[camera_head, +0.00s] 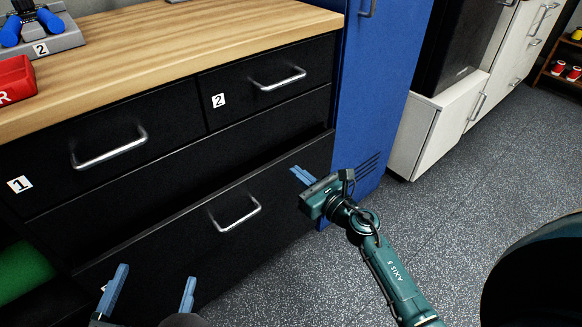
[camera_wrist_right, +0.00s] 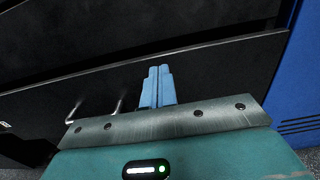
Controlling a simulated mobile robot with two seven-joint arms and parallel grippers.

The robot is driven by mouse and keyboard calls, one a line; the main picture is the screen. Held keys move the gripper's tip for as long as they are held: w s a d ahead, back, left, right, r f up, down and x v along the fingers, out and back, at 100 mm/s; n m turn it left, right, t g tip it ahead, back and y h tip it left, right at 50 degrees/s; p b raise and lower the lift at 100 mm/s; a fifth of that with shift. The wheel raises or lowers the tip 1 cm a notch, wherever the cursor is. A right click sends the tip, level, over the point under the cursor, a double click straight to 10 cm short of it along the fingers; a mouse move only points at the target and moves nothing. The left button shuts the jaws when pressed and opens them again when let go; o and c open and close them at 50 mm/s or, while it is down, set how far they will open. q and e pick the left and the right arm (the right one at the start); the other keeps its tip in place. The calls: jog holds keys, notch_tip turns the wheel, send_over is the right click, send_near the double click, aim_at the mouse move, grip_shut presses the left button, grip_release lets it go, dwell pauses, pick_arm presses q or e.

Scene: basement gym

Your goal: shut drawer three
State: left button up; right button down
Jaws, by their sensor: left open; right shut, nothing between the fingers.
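The wide black lower drawer (camera_head: 185,250) has a silver bar handle (camera_head: 234,216) and stands out from the cabinet, its top edge in front of the dark band above; how far is hard to tell. A small white tag at its lower left is mostly hidden by my left gripper, its number unreadable. My right gripper (camera_head: 301,174) is shut and empty at the drawer front's right part. In the right wrist view its fingertips (camera_wrist_right: 157,72) reach the drawer front (camera_wrist_right: 95,95) near its top edge; contact is unclear. My left gripper (camera_head: 153,277) is open and empty before the drawer's left part.
Drawers tagged 1 (camera_head: 60,165) and 2 (camera_head: 245,100) above look closed. The wooden top (camera_head: 170,50) carries a red tray (camera_head: 16,78) and a grey stand with blue handles (camera_head: 45,40). A blue locker (camera_head: 372,90) adjoins at right. Speckled floor (camera_head: 470,180) is free at right.

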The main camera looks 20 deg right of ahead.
aim_at(283, 161)
jog(key=x, duration=0.3)
jog(key=shift+w, duration=0.15)
pick_arm(q)
jog(key=shift+s+d, duration=0.1)
jog(key=shift+d, duration=0.1)
